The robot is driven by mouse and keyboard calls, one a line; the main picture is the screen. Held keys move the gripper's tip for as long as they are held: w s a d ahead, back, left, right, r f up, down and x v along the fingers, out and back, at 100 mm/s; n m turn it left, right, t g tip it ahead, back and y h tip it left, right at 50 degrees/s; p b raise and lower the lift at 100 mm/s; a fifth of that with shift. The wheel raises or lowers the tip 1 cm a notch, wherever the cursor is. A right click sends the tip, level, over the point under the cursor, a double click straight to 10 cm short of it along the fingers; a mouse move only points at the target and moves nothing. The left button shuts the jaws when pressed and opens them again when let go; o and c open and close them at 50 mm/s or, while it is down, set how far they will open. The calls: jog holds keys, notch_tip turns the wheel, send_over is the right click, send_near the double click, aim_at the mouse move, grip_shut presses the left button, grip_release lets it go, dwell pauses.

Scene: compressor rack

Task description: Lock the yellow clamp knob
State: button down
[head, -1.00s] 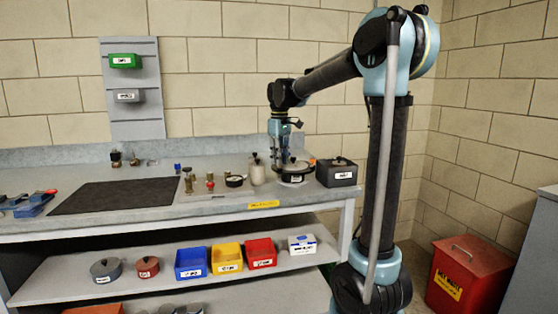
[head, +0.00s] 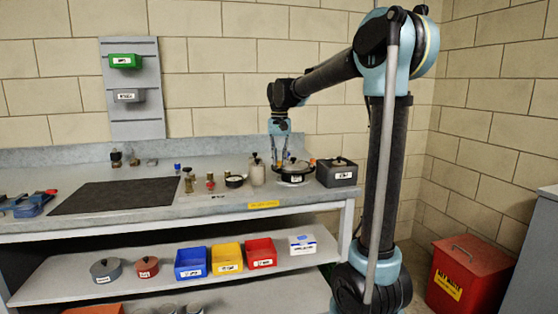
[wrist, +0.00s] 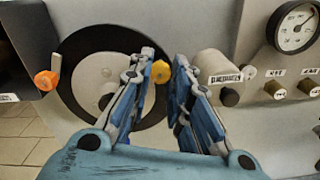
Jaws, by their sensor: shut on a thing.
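The yellow clamp knob (wrist: 161,71) is a small rounded knob near the middle of the wrist view. My gripper (wrist: 163,66) has a blue-padded finger on either side of it and is shut on it. In the head view my gripper (head: 280,158) points down at the right part of the bench, just above a round black-rimmed vessel (head: 293,178) with a white label. The knob itself is too small to make out there. Its base is partly hidden by the fingers in the wrist view.
In the wrist view, a labelled pale cylinder (wrist: 213,66) lies close to the right finger, and an orange knob (wrist: 45,80) is to the left. A pressure gauge (wrist: 295,28) is at upper right.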

jog(key=shift+m, duration=0.9)
jog(key=c, duration=1.4)
grip_release()
jog(key=shift+c, duration=0.2)
notch_tip(320, 180, up, 12)
jog(key=shift+d+f, duration=0.1)
